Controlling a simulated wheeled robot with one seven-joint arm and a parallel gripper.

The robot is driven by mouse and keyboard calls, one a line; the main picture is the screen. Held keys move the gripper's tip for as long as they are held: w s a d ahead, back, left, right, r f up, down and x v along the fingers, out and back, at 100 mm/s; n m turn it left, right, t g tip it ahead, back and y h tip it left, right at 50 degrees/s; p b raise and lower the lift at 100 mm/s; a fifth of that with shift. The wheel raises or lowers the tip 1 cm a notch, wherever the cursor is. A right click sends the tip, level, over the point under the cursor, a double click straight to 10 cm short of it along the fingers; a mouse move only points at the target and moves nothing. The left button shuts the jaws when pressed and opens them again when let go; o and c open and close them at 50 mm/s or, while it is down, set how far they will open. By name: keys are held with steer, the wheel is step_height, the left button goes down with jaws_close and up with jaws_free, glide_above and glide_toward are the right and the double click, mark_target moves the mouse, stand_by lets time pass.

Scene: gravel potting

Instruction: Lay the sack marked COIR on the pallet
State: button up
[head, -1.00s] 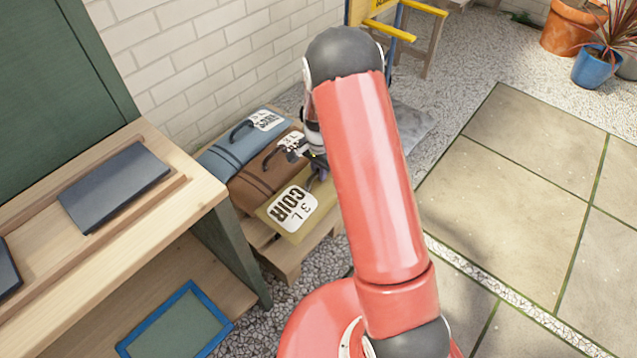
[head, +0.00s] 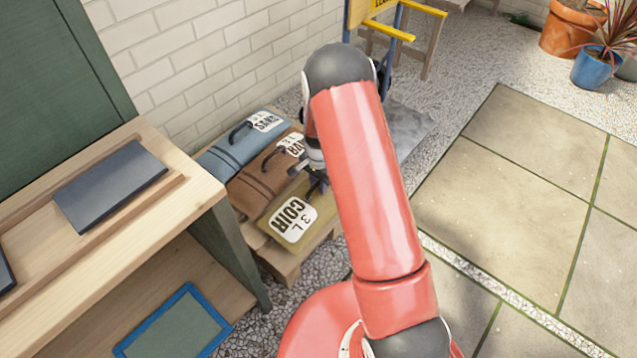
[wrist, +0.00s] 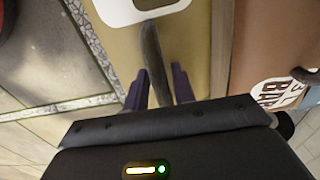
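The COIR sack (head: 318,228) is olive-yellow with a white label and lies flat on the wooden pallet (head: 284,264), at its near side. In the wrist view the sack (wrist: 193,45) fills the middle, and its dark handle passes between my fingers. My gripper (head: 318,184) is at the handle end of the sack, partly hidden by my arm. In the wrist view the two purple fingers of my gripper (wrist: 160,78) stand apart on either side of the handle, with a gap beside it.
A brown sack (head: 262,172) and a blue SAND sack (head: 232,150) lie alongside on the pallet, towards the brick wall. A wooden bench (head: 190,190) stands at the left. A blue-framed tray (head: 175,325) sits on its lower shelf. Paving at the right is clear.

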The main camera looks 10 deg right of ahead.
steer(key=shift+o, duration=1)
steer(key=s+r+n+t+p, duration=0.1)
steer(key=s+r+n, duration=0.15)
steer(key=r, duration=0.85)
steer(key=s+r+n+t, duration=0.1)
steer(key=s+r, duration=0.3)
steer(key=r, duration=0.6)
steer(key=s+r+n+t+p, duration=0.1)
steer(key=s+r, duration=0.3)
steer(key=r, duration=0.7)
steer(key=s+r+n+t, duration=0.1)
steer(key=s+r+n, duration=0.2)
steer(key=s, duration=0.6)
steer(key=s+r+n+t, duration=0.1)
steer(key=s+r+n, duration=0.2)
steer(key=s, duration=0.6)
steer(key=shift+s+r+t, duration=0.2)
steer(key=shift+r+t, duration=0.1)
steer(key=shift+r, duration=0.45)
